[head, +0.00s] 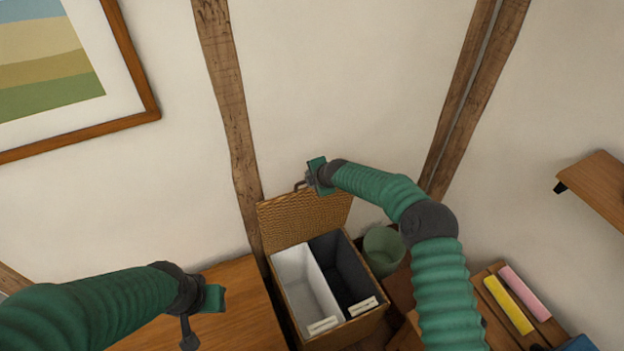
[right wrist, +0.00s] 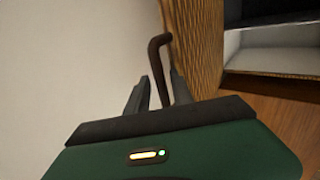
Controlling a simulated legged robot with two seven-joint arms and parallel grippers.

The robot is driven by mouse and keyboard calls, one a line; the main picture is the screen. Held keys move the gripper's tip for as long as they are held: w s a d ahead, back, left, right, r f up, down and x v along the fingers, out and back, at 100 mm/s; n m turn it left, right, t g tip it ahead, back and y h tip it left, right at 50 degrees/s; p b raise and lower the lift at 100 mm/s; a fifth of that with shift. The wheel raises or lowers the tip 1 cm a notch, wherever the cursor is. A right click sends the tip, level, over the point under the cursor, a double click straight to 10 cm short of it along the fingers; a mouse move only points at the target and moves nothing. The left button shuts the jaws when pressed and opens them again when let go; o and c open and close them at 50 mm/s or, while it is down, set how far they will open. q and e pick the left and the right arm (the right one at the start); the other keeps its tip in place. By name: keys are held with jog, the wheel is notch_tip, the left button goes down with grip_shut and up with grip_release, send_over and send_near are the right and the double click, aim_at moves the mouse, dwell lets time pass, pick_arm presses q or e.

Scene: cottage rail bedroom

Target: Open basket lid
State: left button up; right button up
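The woven basket (head: 290,318) stands on the floor against the wall. Its wicker lid (head: 290,217) is raised, standing nearly upright at the back. The lid also shows in the right wrist view (right wrist: 200,50). My right gripper (head: 304,182) is at the lid's top edge, by the dark handle (right wrist: 158,55). In the right wrist view, the fingers of my right gripper (right wrist: 159,85) are apart, with the handle between them. My left gripper (head: 190,338) is over the wooden top left of the basket, away from the lid; its finger opening is unclear.
Inside the basket are a white liner (head: 296,280) and a dark liner (head: 345,270). A wooden top (head: 235,300) is close at left. A green bin (head: 383,250) stands at right, near a slatted bench (head: 500,285) with yellow and pink items. A shelf (head: 598,185) juts out at right.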

jog(key=shift+s+f, duration=0.1)
jog(key=shift+f, duration=0.1)
jog(key=v, duration=1.7)
jog(key=s+d+f+m+g+h, duration=0.1)
jog(key=s+d+m, duration=0.2)
jog(key=s+m, duration=0.4)
jog(key=s+d+f+m+g+h, duration=0.1)
jog(key=s+d+m, duration=0.3)
jog(key=s, duration=1)
jog(key=s+d+f+m+g, duration=0.2)
jog(key=s+d+m+g, duration=0.1)
jog(key=s+m, duration=0.7)
jog(key=shift+s+d+f+m+h, duration=0.2)
jog(key=shift+s+d+m+h, duration=0.1)
jog(key=shift+s+m+h, duration=0.15)
jog(key=shift+w, duration=0.15)
